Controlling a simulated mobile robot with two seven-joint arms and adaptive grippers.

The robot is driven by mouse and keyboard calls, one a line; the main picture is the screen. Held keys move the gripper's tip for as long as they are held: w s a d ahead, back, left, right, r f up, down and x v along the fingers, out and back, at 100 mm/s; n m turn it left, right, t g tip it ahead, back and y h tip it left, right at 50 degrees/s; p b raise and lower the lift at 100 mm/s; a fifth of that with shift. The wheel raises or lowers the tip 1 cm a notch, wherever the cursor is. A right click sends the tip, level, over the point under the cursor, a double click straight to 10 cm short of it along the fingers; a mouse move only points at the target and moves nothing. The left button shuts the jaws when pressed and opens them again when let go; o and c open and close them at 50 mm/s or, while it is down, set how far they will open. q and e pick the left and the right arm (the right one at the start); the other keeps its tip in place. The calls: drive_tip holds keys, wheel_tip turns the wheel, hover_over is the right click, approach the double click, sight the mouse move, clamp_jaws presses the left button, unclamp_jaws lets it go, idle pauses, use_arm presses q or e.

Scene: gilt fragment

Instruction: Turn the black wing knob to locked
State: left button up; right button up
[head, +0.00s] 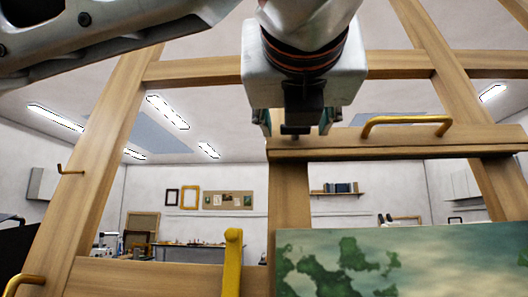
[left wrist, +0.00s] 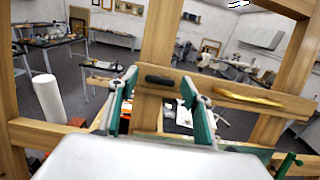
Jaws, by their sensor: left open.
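The black wing knob (left wrist: 160,80) sits on the wooden crossbar of an easel, where the bar meets the central post. In the left wrist view its wing lies roughly along the bar. In the head view only a small dark part of the knob (head: 295,131) shows under my gripper. My left gripper (left wrist: 157,84) is open, with one teal finger on each side of the knob and nothing held. In the head view the gripper (head: 297,120) hangs just in front of the crossbar. I cannot tell whether the fingers touch the knob. My right gripper is not seen.
A brass handle (head: 406,122) is on the same crossbar, right of the knob. A green painting (head: 410,262) stands below it. A yellow lever (head: 232,262) rises left of the painting. Slanted easel posts (head: 110,140) flank the work area. Tables stand in the room behind.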

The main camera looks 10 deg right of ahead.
use_arm(q)
drive_tip(key=shift+w, duration=0.3)
drive_tip(key=c, duration=1.1)
drive_tip(key=shift+c, duration=0.2)
